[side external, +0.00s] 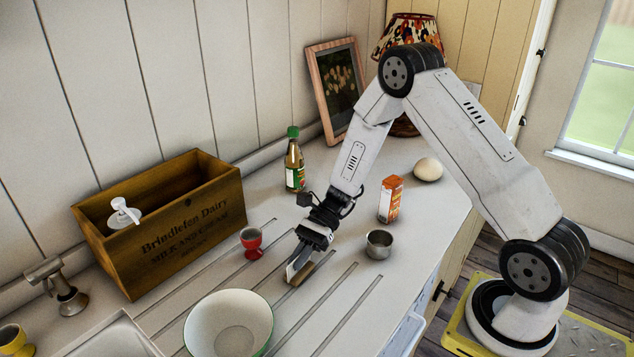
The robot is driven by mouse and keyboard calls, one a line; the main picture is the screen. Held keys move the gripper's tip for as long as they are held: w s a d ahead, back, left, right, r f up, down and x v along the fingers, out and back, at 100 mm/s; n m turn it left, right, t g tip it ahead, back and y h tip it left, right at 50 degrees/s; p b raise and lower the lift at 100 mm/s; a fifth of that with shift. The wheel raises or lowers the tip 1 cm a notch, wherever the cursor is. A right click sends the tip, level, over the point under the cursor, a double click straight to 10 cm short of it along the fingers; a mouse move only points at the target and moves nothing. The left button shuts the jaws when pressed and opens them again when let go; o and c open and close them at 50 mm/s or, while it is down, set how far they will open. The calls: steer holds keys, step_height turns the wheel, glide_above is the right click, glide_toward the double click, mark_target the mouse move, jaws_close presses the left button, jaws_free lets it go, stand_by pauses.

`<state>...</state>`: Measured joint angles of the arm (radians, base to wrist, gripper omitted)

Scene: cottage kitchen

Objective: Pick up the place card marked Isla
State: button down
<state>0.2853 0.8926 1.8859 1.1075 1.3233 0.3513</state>
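My gripper (297,269) points down at the ribbed drainboard, right of the red egg cup. A small tan and whitish piece (303,274) shows at its fingertips, close to the board. It may be a place card, but no writing can be read on it, so I cannot tell if it is marked Isla. The fingers and this piece overlap in the picture. I cannot tell whether the fingers are open or shut, or whether they touch it. No other place card can be made out.
The red egg cup (251,241) and a metal cup (379,244) stand either side of my gripper. A white bowl (229,325) is in front. A wooden crate (165,240), a green-capped bottle (294,165) and an orange carton (390,200) stand around. The board at front right is clear.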

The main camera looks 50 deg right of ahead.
steer(key=shift+r, duration=0.2)
stand_by(0.4)
steer(key=shift+r, duration=0.9)
steer(key=s+d+r, duration=0.1)
steer(key=s+r, duration=0.9)
steer(key=s, duration=0.4)
steer(key=shift+d+r, duration=0.15)
steer(key=shift+r, duration=0.25)
steer(key=shift+d, duration=0.1)
